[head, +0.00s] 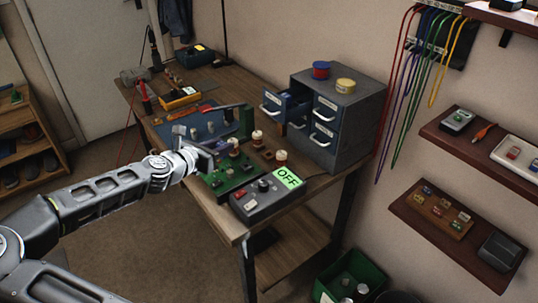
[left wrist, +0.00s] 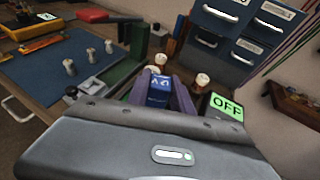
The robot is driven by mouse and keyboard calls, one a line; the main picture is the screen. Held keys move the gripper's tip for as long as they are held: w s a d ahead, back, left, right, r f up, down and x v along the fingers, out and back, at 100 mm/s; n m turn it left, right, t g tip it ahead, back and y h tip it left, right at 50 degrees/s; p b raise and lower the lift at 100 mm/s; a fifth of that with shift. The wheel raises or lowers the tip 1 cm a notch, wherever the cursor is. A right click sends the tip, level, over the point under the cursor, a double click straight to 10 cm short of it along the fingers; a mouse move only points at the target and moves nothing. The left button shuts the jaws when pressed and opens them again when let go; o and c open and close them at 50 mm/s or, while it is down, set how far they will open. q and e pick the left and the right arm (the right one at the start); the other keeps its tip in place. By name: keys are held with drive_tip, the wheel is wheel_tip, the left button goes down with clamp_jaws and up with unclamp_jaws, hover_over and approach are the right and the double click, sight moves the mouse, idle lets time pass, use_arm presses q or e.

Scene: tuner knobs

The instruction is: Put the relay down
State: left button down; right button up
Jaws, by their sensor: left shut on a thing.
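In the head view the gripper hides the block. I cannot tell whether the block touches the board. My right gripper is not in view.
A grey control box (head: 264,200) with a green OFF display (head: 289,177) sits right of the board. A grey drawer cabinet (head: 350,110) with a pulled-out drawer stands behind. A blue mat (head: 205,125) with small pegs lies to the left. Shelves hang on the right wall.

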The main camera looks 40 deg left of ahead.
use_arm(q)
drive_tip(key=w+b, duration=0.1)
drive_tip(key=b, duration=0.1)
drive_tip(key=w+d+b, duration=0.1)
drive_tip(key=w+b, duration=0.1)
drive_tip(key=b, duration=0.1)
drive_tip(key=w+f+b, duration=0.1)
drive_tip(key=w+b, duration=0.1)
drive_tip(key=shift+d+b, duration=0.3)
drive_tip(key=w+d+f+b, duration=0.1)
drive_tip(key=w+d, duration=0.2)
drive_tip(key=w, duration=0.8)
drive_tip(key=shift+b, duration=0.4)
drive_tip(key=shift+d, duration=0.1)
wheel_tip(320, 180, down, 4)
drive_tip(key=shift+f+b, duration=0.15)
drive_tip(key=shift+b, duration=0.35)
drive_tip(key=shift+w+d+f, duration=0.1)
drive_tip(key=shift+w+f, duration=0.15)
drive_tip(key=shift+f, duration=0.1)
